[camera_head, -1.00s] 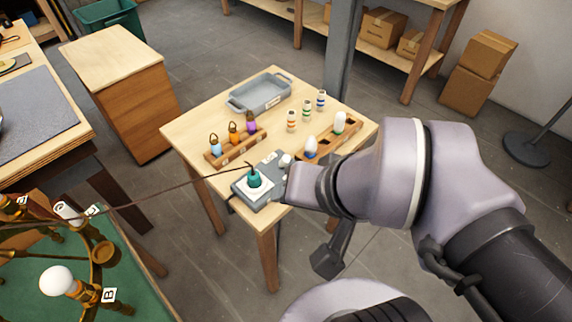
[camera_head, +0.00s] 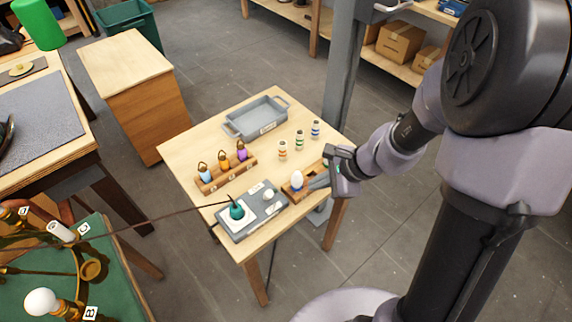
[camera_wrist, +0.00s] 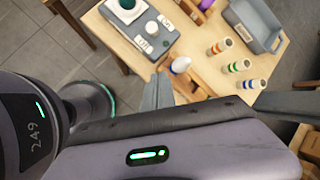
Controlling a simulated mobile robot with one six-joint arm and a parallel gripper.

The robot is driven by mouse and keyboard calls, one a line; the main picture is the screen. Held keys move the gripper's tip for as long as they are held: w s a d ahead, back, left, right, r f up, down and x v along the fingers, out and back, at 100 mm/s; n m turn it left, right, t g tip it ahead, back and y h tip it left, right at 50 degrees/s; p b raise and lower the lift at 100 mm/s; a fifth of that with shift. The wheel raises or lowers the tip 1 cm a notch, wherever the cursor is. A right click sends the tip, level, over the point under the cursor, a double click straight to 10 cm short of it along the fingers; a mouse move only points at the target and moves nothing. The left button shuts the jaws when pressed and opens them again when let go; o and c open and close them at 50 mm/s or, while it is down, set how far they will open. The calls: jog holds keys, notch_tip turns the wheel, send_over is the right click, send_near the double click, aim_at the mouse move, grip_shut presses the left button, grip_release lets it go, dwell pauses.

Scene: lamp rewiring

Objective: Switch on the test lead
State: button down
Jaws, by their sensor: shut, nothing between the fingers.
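The test lead box (camera_head: 252,213) is a grey unit on the small wooden table. A thin dark cord (camera_head: 150,219) runs from the plug to the left. The box also shows at the top of the wrist view (camera_wrist: 143,30). I cannot tell from its look whether it is on. My gripper (camera_head: 316,183) is shut and empty, right of the box and over the bulb rack, apart from the knob; its fingers show in the wrist view (camera_wrist: 157,90).
A white bulb (camera_head: 297,179) stands in the wooden rack (camera_head: 297,193) close to my fingertips. Several banded cylinders, a holder with three coloured bulbs (camera_head: 224,175) and a grey tray (camera_head: 257,118) share the table. A brass lamp (camera_head: 92,269) is at lower left.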

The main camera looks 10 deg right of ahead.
aim_at(268, 196)
jog(key=b+x, duration=0.5)
jog(key=x, duration=0.5)
jog(key=shift+a+f, duration=0.25)
jog(key=shift+f, duration=0.1)
jog(key=a, duration=0.1)
jog(key=a+r, duration=0.1)
jog(key=a, duration=0.1)
jog(key=shift+s+a+r, duration=0.1)
jog(key=shift+a+r, duration=0.25)
jog(key=shift+r+p, duration=0.1)
jog(key=shift+p, duration=0.4)
jog(key=shift+r+p, duration=0.3)
jog(key=shift+p, duration=0.85)
jog(key=shift+a+f+g+p, duration=0.1)
jog(key=shift+g+p, duration=0.2)
jog(key=shift+p, duration=0.5)
